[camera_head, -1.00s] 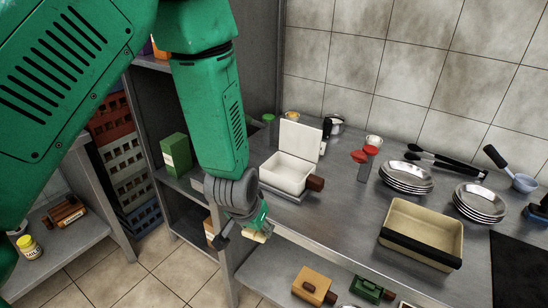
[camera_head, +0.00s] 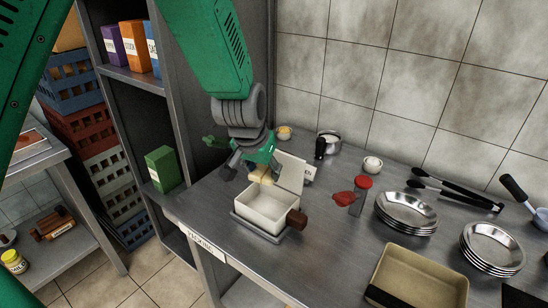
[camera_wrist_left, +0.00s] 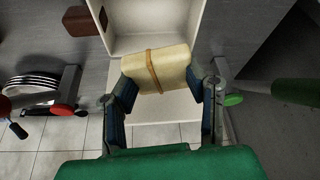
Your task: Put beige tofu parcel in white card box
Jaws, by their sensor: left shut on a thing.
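The beige tofu parcel (camera_wrist_left: 160,68), with a tan band around it, is held between the two fingers of my left gripper (camera_wrist_left: 165,88). In the head view, the parcel (camera_head: 262,176) shows below the left gripper (camera_head: 250,165), above the back-left part of the white card box. The white card box (camera_head: 262,211) is open and stands on the steel counter, its lid raised at the back. In the wrist view, the box (camera_wrist_left: 150,15) lies behind the parcel. My right gripper is not in view.
A dark brown block (camera_head: 296,219) sits against the box's right side. Shelves with a green carton (camera_head: 163,169) are on the left.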

